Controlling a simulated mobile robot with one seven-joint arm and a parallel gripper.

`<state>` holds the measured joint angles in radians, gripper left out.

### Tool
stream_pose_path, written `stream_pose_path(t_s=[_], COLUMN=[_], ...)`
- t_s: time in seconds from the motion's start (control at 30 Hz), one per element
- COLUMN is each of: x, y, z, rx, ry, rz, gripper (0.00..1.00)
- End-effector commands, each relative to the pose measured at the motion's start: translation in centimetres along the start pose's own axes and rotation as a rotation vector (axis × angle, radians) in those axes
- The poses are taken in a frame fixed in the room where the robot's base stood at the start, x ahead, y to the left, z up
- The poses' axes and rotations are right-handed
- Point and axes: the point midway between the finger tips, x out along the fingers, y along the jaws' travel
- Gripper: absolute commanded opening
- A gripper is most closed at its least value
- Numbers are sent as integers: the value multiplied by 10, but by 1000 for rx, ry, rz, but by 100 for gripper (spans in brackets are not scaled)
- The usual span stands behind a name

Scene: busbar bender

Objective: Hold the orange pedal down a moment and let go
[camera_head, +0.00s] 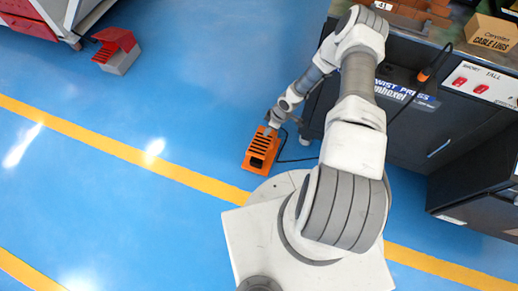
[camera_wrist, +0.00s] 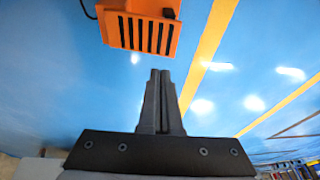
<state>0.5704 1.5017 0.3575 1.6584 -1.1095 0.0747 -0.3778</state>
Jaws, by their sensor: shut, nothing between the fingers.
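The orange pedal (camera_head: 260,152) sits on the blue floor, with dark slots across its top and a black cable leading off toward the machine. In the wrist view the pedal (camera_wrist: 138,34) shows at the top, beyond my fingertips. My gripper (camera_wrist: 160,74) is shut and empty, its two dark fingers side by side. In the head view my gripper (camera_head: 268,129) is at the pedal's far end, partly hiding it. A gap shows between fingertips and pedal in the wrist view; I cannot tell the height or any contact.
The dark machine cabinet (camera_head: 404,135) stands right of the pedal, with a red-switch panel (camera_head: 478,84) and a cardboard box (camera_head: 492,33). A red-topped grey unit (camera_head: 117,50) lies at upper left. A yellow line (camera_head: 120,150) crosses the open floor.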

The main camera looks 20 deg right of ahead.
Motion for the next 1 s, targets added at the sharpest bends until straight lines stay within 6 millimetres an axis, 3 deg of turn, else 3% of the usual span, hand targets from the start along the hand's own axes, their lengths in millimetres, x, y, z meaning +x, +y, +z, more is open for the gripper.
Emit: stream_pose_path(t_s=[0.47,0.67,1.0], x=[9,41,113], y=[-2,-3,-3], z=[0,1,1], rx=[-2,-4,-1], ry=[6,5,5], rz=[-4,-5,-5], gripper=[0,0,0])
